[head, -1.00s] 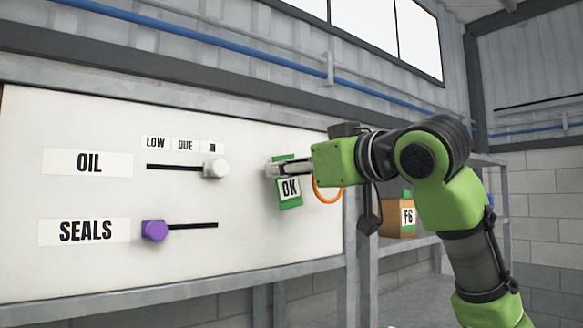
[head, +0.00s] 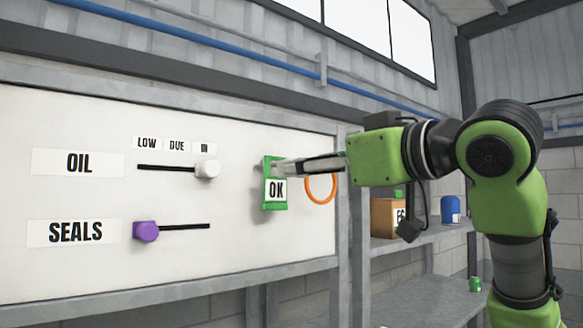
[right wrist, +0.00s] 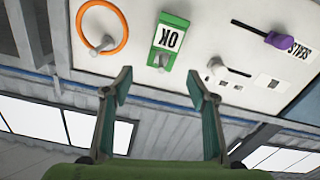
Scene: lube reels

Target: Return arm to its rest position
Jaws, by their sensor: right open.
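My right arm comes in from the right in the head view. Its gripper (head: 283,168) is just in front of the green OK tag (head: 276,198) on the white board. In the right wrist view the gripper (right wrist: 160,85) has its two fingers spread wide with nothing between them. The OK tag (right wrist: 168,42) hangs on the board beyond the fingertips, apart from them. My left gripper is in neither view.
The white board (head: 80,195) carries an OIL slider with a white knob (head: 208,169) and a SEALS slider with a purple knob (head: 146,231). An orange ring (head: 308,196) hangs right of the tag. Shelves at right hold a cardboard box (head: 383,218) and a blue container (head: 451,209).

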